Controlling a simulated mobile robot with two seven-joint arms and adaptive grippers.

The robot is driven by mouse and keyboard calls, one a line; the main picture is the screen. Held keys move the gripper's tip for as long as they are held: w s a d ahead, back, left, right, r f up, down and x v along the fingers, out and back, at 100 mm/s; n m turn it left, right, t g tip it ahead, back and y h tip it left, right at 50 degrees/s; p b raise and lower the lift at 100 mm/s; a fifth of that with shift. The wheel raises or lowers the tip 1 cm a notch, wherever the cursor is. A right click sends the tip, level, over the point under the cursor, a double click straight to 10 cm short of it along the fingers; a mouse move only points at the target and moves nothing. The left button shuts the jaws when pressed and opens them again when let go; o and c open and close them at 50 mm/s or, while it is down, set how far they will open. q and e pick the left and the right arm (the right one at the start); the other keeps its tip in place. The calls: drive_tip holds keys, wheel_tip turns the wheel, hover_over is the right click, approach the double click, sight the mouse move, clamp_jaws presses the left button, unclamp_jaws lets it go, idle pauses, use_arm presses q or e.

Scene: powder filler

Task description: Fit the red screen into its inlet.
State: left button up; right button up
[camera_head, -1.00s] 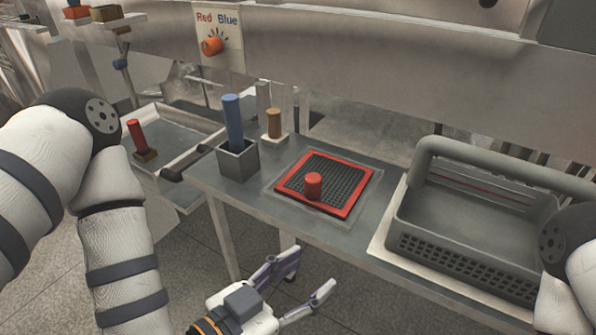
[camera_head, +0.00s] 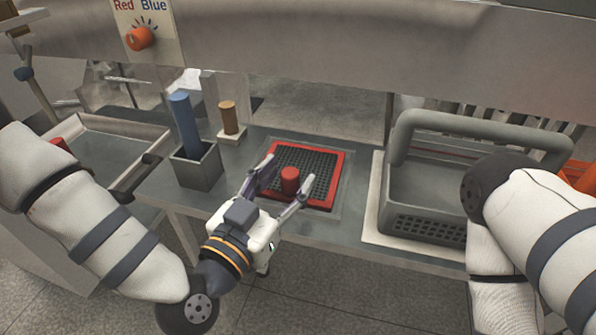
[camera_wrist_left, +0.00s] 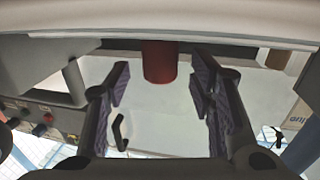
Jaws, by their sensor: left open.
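The red screen (camera_head: 338,172), a square red frame around dark mesh, lies flat on the metal table. Its upright red knob (camera_head: 290,180) stands on the mesh. My left gripper (camera_head: 289,171) is open, with one finger on each side of the knob as seen in the head view. In the left wrist view the red knob (camera_wrist_left: 159,62) shows between the spread fingers, toward their far end; I see no contact. I cannot make out the inlet in these views. My right arm shows at the right, but its gripper is out of view.
A grey box (camera_head: 196,166) holding a blue cylinder (camera_head: 185,122) and a brown peg (camera_head: 228,118) stand left of the screen. A grey basket (camera_head: 425,222) stands on the right. A panel with an orange dial (camera_head: 140,38), labelled Red and Blue, is at the back.

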use_arm(q)
drive_tip(key=shift+x, duration=1.05)
clamp_jaws()
